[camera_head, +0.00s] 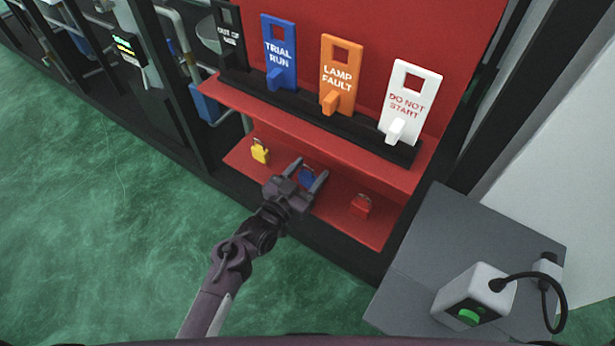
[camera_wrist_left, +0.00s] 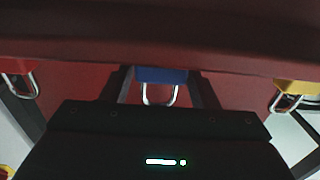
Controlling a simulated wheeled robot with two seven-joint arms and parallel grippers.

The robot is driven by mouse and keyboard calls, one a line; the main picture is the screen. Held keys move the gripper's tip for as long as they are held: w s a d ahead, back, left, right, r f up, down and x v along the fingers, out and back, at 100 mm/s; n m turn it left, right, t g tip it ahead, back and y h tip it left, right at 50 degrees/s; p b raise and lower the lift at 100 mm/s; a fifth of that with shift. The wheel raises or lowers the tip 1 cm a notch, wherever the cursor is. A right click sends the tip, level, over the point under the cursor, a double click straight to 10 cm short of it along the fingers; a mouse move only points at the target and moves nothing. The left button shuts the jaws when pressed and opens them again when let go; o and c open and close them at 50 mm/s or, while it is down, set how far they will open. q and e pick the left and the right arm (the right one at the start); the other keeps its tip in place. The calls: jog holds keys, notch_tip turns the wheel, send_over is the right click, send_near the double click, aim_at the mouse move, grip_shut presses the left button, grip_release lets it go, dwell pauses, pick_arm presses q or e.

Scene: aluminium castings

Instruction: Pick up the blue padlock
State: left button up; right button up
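The blue padlock (camera_head: 307,177) is on the lower red shelf, between the yellow and red padlocks. My left gripper (camera_head: 311,168) reaches in over that shelf with its two fingers apart, one on each side of the blue padlock. In the left wrist view the blue padlock (camera_wrist_left: 162,75) shows between the fingers (camera_wrist_left: 162,88), its body at the top and its metal shackle pointing down the picture. The fingers do not appear closed on it. Part of the padlock is hidden by the gripper in the head view. My right gripper is not in view.
A yellow padlock (camera_head: 260,151) and a red padlock (camera_head: 361,205) flank it on the lower shelf (camera_head: 335,215). The upper red shelf (camera_head: 300,122) overhangs, with several upright tags such as the orange one (camera_head: 340,76). A grey box (camera_head: 445,250) stands at right.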

pick_arm(q)
jog(key=c, duration=0.8)
jog(key=shift+r, duration=0.1)
